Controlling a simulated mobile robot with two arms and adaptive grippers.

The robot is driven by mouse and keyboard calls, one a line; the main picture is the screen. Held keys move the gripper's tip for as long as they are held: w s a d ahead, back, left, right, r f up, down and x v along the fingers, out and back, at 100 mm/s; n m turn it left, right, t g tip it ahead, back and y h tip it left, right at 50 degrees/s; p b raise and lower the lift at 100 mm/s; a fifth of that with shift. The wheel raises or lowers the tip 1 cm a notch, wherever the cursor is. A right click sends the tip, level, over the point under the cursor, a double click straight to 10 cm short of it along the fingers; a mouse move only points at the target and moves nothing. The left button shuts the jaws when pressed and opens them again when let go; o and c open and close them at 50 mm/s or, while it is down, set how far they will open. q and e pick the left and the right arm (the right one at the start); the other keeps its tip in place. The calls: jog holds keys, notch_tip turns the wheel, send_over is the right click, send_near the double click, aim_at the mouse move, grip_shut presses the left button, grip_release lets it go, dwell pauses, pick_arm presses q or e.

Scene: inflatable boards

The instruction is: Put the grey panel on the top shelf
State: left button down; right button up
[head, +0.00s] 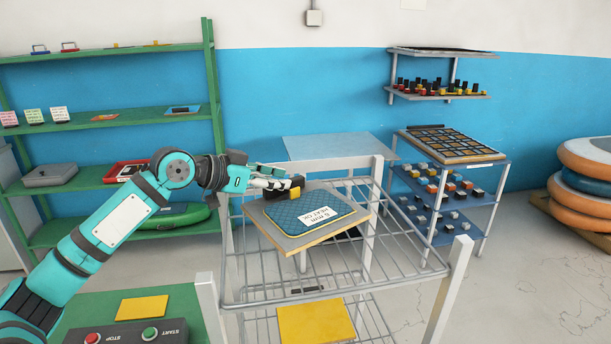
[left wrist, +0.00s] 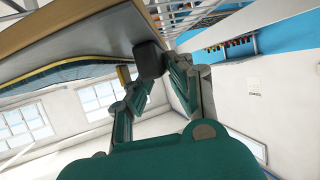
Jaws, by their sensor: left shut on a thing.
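The grey panel (head: 266,220) is a flat board with a pale wood-coloured edge. A blue quilted pad with a white label lies on its top face. It is over the wire top shelf (head: 395,262) of a white rack; I cannot tell whether it rests fully on it. My left gripper (head: 291,187) is shut at the panel's back edge, on a black-and-yellow grip piece there. In the left wrist view the panel's edge (left wrist: 85,22) runs beside the black piece, and the fingers (left wrist: 140,70) reach to it. My right gripper is not in view.
Green shelving (head: 110,120) stands left. A blue-grey stand with small blocks (head: 450,185) and stacked round boards (head: 590,175) are right. The top shelf's front right is bare.

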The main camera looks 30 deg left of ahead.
aim_at(304, 186)
pick_arm(q)
jog(key=w+d, duration=0.1)
jog(key=w, duration=0.1)
jog(key=w+d+p, duration=0.1)
jog(key=w, duration=0.1)
jog(key=w+d+p, duration=0.1)
jog(key=w, duration=0.1)
jog(key=shift+w+d+f, duration=0.15)
jog(key=shift+d+f, duration=0.1)
jog(key=shift+d, duration=0.05)
jog(key=shift+w+d+f, duration=0.1)
jog(key=shift+w+f, duration=0.05)
notch_tip(304, 186, down, 3)
jog(key=shift+p, duration=1.05)
jog(key=shift+f, duration=0.25)
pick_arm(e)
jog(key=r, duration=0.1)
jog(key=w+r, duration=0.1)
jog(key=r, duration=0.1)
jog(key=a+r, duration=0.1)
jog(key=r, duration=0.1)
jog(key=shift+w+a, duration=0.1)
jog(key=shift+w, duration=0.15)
pick_arm(q)
jog(key=c, duration=1.3)
grip_release()
jog(key=shift+o, duration=0.4)
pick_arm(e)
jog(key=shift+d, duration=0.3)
